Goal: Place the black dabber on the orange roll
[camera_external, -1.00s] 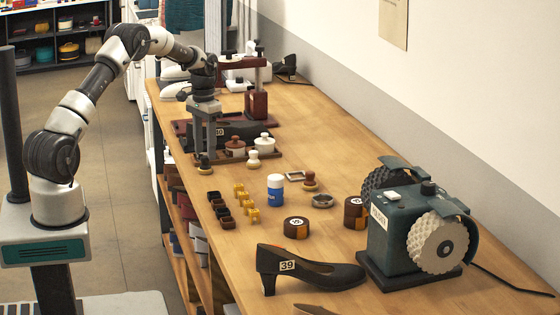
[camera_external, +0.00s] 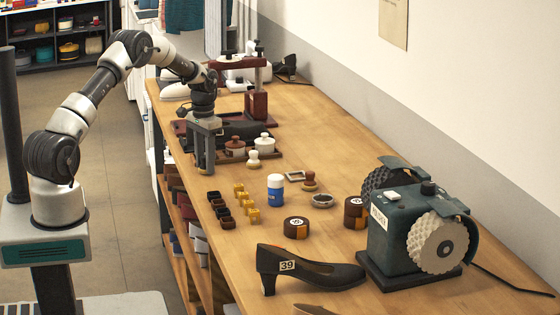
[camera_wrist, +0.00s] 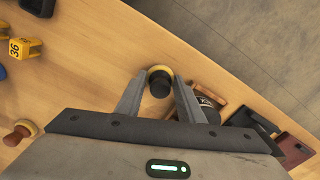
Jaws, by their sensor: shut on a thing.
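The black dabber (camera_wrist: 160,88), a black knob on a pale yellowish base, stands upright between the fingertips of my gripper (camera_wrist: 159,80) in the wrist view. My gripper (camera_external: 205,168) points straight down at the bench's left edge in the external view and is shut on the dabber, mostly hiding it there. Two dark brown rolls with white top labels stand on the bench: one with an orange patch on its side (camera_external: 297,229), nearer the front, and one by the grinder (camera_external: 355,213). Both are well away from my gripper.
A brown-handled dabber (camera_external: 309,181), a white-handled dabber (camera_external: 253,160), a blue-and-white bottle (camera_external: 275,190) and yellow number markers (camera_external: 252,214) stand between. A black shoe (camera_external: 310,272) and green grinder (camera_external: 400,240) are at the front.

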